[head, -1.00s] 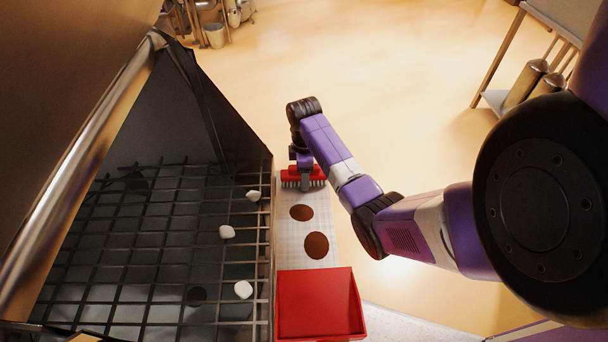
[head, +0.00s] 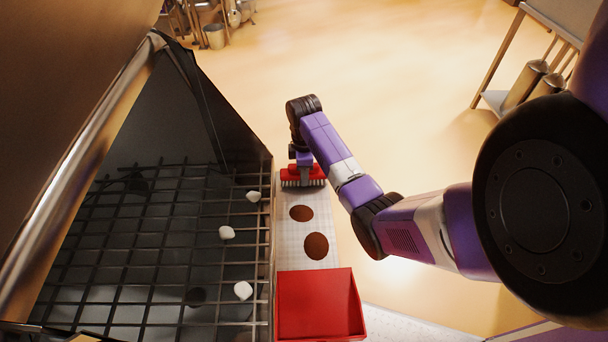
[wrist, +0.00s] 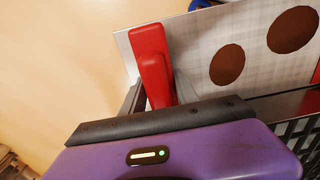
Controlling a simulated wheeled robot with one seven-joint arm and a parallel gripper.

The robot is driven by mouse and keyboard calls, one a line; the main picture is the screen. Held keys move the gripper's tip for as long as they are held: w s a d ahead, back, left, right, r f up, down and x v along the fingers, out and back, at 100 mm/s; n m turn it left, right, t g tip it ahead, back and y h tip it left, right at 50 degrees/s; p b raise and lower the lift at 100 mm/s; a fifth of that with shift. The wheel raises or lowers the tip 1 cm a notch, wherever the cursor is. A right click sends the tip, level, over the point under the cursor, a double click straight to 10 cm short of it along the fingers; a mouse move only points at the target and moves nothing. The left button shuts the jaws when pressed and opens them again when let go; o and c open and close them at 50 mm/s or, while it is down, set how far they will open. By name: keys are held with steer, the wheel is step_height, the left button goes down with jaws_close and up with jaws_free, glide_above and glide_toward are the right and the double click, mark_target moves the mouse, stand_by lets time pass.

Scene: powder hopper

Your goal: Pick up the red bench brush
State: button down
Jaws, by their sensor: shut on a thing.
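The red bench brush (head: 316,173) is at the far end of a narrow pale ledge, with its bristles pointing down. It also shows in the wrist view as a red handle (wrist: 152,62). My gripper (head: 304,178) comes down on the brush from above, with its fingers on either side of the handle. In the wrist view my gripper (wrist: 158,90) is shut on the red handle. Whether the bristles still touch the ledge I cannot tell.
The ledge (head: 288,250) bears two brown round patches (head: 316,246) and a red open tray (head: 320,305) at the near end. To the left lies the hopper's dark grid (head: 150,250) with several white lumps (head: 227,232). Open floor lies beyond and to the right.

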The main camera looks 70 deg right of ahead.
step_height(320, 180, up, 10)
steer(key=shift+f+p, duration=0.1)
steer(key=shift+p, duration=0.25)
step_height(320, 180, up, 9)
steer(key=p, duration=0.7)
steer(key=shift+r+p, duration=0.2)
steer(key=shift+p, duration=0.15)
